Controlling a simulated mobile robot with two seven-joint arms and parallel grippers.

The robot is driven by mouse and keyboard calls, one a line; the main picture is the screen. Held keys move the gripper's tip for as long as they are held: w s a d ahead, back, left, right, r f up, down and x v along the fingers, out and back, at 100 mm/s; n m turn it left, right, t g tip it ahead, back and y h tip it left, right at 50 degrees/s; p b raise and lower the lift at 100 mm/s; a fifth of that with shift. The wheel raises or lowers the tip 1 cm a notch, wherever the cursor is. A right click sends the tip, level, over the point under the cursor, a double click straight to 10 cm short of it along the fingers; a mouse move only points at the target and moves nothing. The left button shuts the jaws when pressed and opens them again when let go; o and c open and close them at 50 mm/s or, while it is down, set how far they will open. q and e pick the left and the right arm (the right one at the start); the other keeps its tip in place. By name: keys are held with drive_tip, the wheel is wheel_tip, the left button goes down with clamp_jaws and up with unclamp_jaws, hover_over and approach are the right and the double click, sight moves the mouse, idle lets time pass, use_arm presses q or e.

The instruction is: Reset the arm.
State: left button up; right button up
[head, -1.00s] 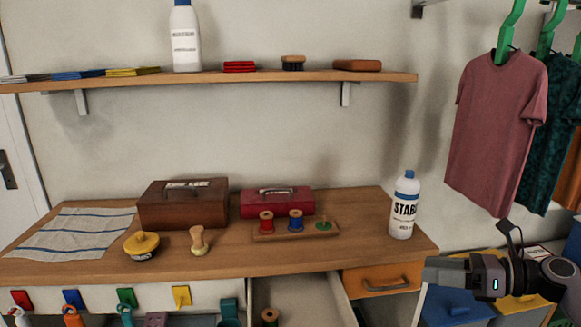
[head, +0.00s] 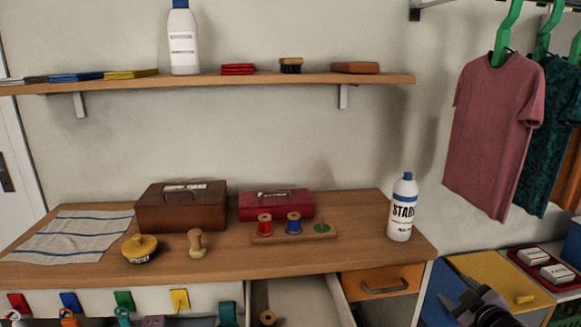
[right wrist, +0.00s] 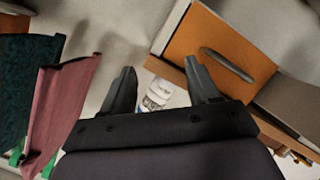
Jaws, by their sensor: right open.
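My right gripper (head: 458,293) is low at the bottom right of the head view, in front of the blue and yellow bins and partly cut off by the lower edge. In the right wrist view its two dark fingers (right wrist: 162,72) stand apart with nothing held between them. A white bottle (right wrist: 157,96) shows beyond the gap between the fingers, apart from them. My left gripper is not in view.
A labelled white bottle (head: 403,207) stands at the counter's right end, above the orange drawer (head: 383,281). A middle drawer (head: 290,290) is pulled open. Shirts (head: 494,135) hang at right. Brown (head: 182,213) and red boxes (head: 276,211) stand on the counter.

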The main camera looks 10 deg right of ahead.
drive_tip(key=s+a+f+m+g+y, duration=0.1)
drive_tip(key=s+a+f+y, duration=0.1)
drive_tip(key=s+a+f, duration=0.6)
drive_tip(key=s+a+f+m+g+y, duration=0.1)
drive_tip(key=s+a+f+g, duration=0.1)
drive_tip(key=s+a+f, duration=0.65)
drive_tip(key=s+a+r+m+g+y+p, duration=0.1)
drive_tip(key=s+a+r+p, duration=0.1)
drive_tip(key=s+a, duration=0.5)
drive_tip(key=shift+a+r+m+y, duration=0.15)
drive_tip(key=shift+a+m+y, duration=0.25)
drive_tip(key=shift+a, duration=1.55)
